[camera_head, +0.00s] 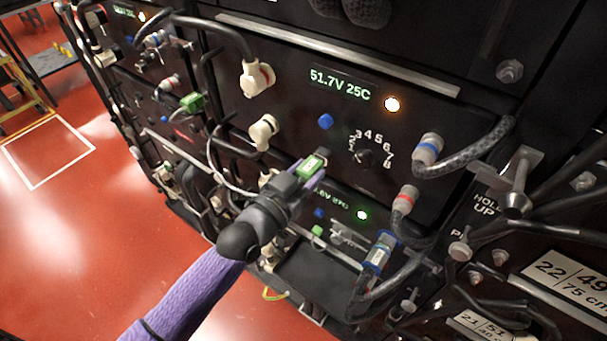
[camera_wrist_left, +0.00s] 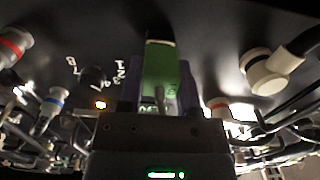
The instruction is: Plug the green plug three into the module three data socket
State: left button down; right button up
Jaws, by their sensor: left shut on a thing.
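My left gripper (camera_head: 312,172) is shut on a green plug (camera_head: 311,165) and holds it in front of the rack, between an upper module face (camera_head: 290,110) showing "51.7V 25C" and a lower one. In the left wrist view the green plug (camera_wrist_left: 160,75) stands upright between the purple fingers (camera_wrist_left: 158,90), a pale cable at its near side. Its far end is close to the dark panel; I cannot tell whether it touches. No label marks module three, and I cannot make out its data socket. My right gripper is not in view.
Cream connectors (camera_head: 257,78) and black cables crowd the left of the upper module. Blue-ringed (camera_head: 428,149) and red-ringed (camera_head: 405,199) connectors with thick cables stand at right. Another green plug (camera_head: 191,102) sits farther left. Red floor (camera_head: 60,220) is open at left.

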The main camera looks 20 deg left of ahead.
pick_arm(q)
jog(key=shift+w+d, duration=0.2)
jog(key=shift+w, duration=0.2)
jog(key=shift+c, duration=1.1)
grip_release()
jog(key=p+v, duration=0.1)
jog(key=v, duration=0.9)
jog(key=s+a+f+n+g+y, duration=0.1)
jog(key=s+a+f+g+y, duration=0.2)
jog(key=f, duration=0.7)
jog(key=s+f+g+b, duration=0.1)
jog(key=s+f+g, duration=0.3)
jog(key=f, duration=0.6)
jog(key=s+a+f+n+g+y, duration=0.1)
jog(key=s+a+f+g+y, duration=0.1)
jog(key=s+f, duration=0.5)
jog(key=s+f+g, duration=0.3)
jog(key=s+f, duration=0.3)
jog(key=s, duration=0.2)
jog(key=s+f+g+y+b, duration=0.1)
jog(key=s+f+g, duration=0.3)
jog(key=s, duration=0.5)
notch_tip(320, 180, down, 2)
jog(key=shift+s+d+m, duration=0.25)
jog(key=shift+d+m, duration=0.05)
jog(key=shift+d, duration=0.1)
